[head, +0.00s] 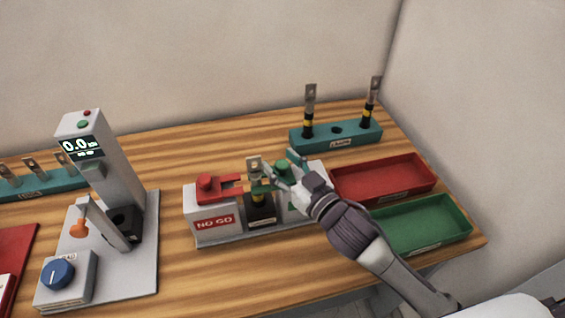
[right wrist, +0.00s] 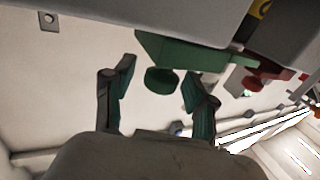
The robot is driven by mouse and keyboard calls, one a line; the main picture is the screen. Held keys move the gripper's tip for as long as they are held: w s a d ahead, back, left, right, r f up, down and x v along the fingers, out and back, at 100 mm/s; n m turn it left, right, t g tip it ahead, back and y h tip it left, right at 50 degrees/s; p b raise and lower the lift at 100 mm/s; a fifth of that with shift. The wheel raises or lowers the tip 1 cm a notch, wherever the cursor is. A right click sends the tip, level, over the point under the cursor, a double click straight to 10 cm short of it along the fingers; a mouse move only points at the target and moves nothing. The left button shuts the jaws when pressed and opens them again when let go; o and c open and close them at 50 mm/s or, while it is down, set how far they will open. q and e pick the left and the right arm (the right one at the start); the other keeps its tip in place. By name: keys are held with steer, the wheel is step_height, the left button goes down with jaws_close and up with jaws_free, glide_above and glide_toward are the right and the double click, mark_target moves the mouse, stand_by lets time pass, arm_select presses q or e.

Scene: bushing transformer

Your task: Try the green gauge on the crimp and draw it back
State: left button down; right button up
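The crimp, a metal lug on a dark body with a yellow band (head: 258,197), stands upright in a black holder (head: 260,213) in the middle of the gauge stand. The green gauge, with a round green knob (head: 282,168), lies on the right block, its front end pointing towards the crimp. The gripper partly hides it, so I cannot tell whether it touches the crimp. My right gripper (head: 283,164) is open around the knob. In the right wrist view the fingers stand apart on both sides of the green knob (right wrist: 162,81), with gaps. My left gripper is not in view.
The red gauge (head: 207,182) lies on the NO GO block at left. A red tray (head: 412,161) and a green tray (head: 455,210) are at right. A teal rack (head: 355,137) with two lugs stands behind. A tester (head: 115,150) reading 0.0 stands at left.

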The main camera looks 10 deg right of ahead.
steer(key=v, duration=1.2)
stand_by(1.0)
